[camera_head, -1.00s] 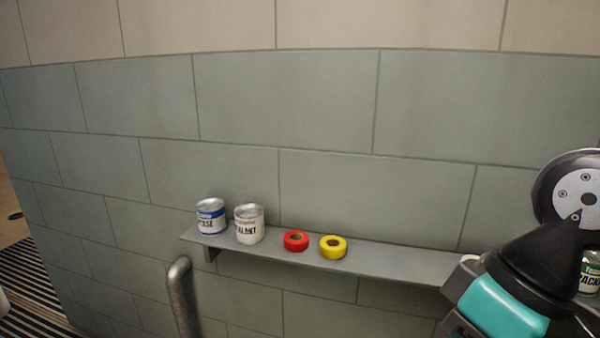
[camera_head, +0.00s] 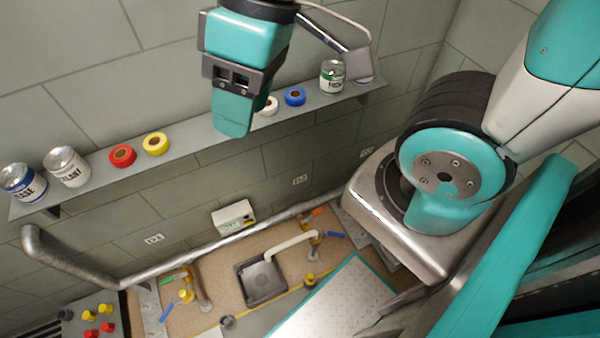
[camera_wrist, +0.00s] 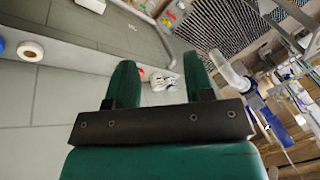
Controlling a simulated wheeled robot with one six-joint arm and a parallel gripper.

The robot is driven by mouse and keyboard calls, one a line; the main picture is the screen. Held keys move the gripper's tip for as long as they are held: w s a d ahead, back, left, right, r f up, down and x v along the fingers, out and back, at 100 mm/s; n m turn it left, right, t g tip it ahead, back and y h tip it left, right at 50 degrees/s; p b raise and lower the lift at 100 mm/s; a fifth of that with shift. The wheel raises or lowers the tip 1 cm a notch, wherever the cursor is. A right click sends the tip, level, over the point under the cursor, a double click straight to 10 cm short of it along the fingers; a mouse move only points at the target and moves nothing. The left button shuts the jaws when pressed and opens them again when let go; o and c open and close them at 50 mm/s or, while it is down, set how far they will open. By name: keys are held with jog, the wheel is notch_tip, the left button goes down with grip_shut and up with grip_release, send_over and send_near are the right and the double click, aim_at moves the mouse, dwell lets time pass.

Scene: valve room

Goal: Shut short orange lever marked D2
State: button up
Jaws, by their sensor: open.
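A short orange lever (camera_head: 317,211) sits low by the wall, at the pipework in the lower middle of the head view. Its label is too small to read, so I cannot confirm D2. My gripper (camera_head: 233,128) is in front of the shelf, above and to the left of the lever and well apart from it. In the wrist view my gripper (camera_wrist: 158,75) shows two green fingers spread apart with nothing between them. I cannot make out the orange lever in the wrist view.
A shelf (camera_head: 203,138) with cans and tape rolls runs along the wall behind my gripper. Blue levers (camera_head: 335,235) and (camera_head: 166,312), a green lever (camera_head: 172,279), a white pipe (camera_head: 292,243) and a black tray (camera_head: 262,281) are below. A grey rail (camera_head: 70,262) stands left.

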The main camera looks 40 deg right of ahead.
jog(key=w+d+f+m+t+h+b, duration=0.1)
jog(key=w+d+f+m+b, duration=0.15)
jog(key=f+b, duration=0.85)
jog(key=w+d+f+m+b, duration=0.1)
jog(key=w+d+f+b, duration=0.2)
jog(key=f+b, duration=0.7)
jog(key=w+d+f+m+t+h+b, duration=0.1)
jog(key=w+d+f+b, duration=0.1)
jog(key=f+b, duration=0.9)
jog(key=m+g+y+b, duration=0.1)
jog(key=m+y+b, duration=0.1)
jog(key=m+b, duration=1.6)
send_near(318, 211)
jog(key=a+f+m+b, duration=0.1)
jog(key=f+b, duration=0.1)
jog(key=a+f+m+b, duration=0.1)
jog(key=f+b, duration=0.1)
jog(key=f, duration=0.1)
jog(key=w+f+m+b, duration=0.1)
jog(key=f+m, duration=0.1)
jog(key=shift+a+f+b, duration=0.35)
jog(key=shift+a+b, duration=0.05)
grip_shut()
